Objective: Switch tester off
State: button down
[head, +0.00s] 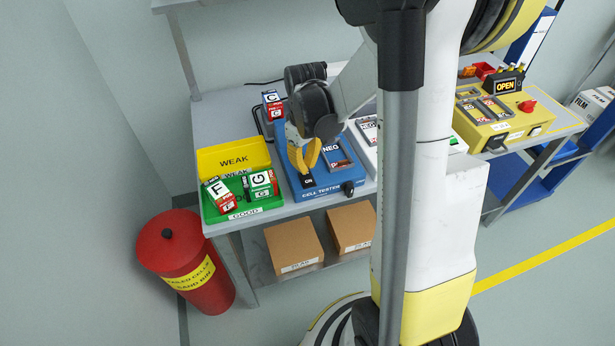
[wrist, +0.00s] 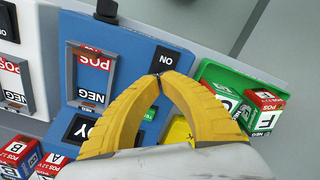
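The blue cell tester (head: 325,187) stands on the bench, marked CELL TESTER on its front. It also shows in the wrist view (wrist: 129,52). A black ON label (head: 308,181) is at its front left; the wrist view shows it upside down (wrist: 165,58) just beyond my fingertips. My gripper (head: 304,171) is over this left side of the tester, pointing down. In the wrist view its yellow fingertips (wrist: 158,76) meet beside the ON label, with no held object visible. Any switch lever there is hidden. I cannot tell whether the tips touch the tester.
A yellow WEAK tray (head: 233,160) and a green GOOD tray (head: 240,211) holding cells F and G stand left of the tester. Cell C (head: 272,105) stands behind. A black knob (head: 348,188) is at the tester's front right. A red bin (head: 184,258) stands on the floor.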

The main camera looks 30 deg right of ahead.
jog(key=shift+f+b, duration=0.8)
jog(key=shift+f, duration=0.2)
jog(key=shift+r, duration=0.15)
jog(key=shift+r+p, duration=2.6)
jog(key=shift+r, duration=0.8)
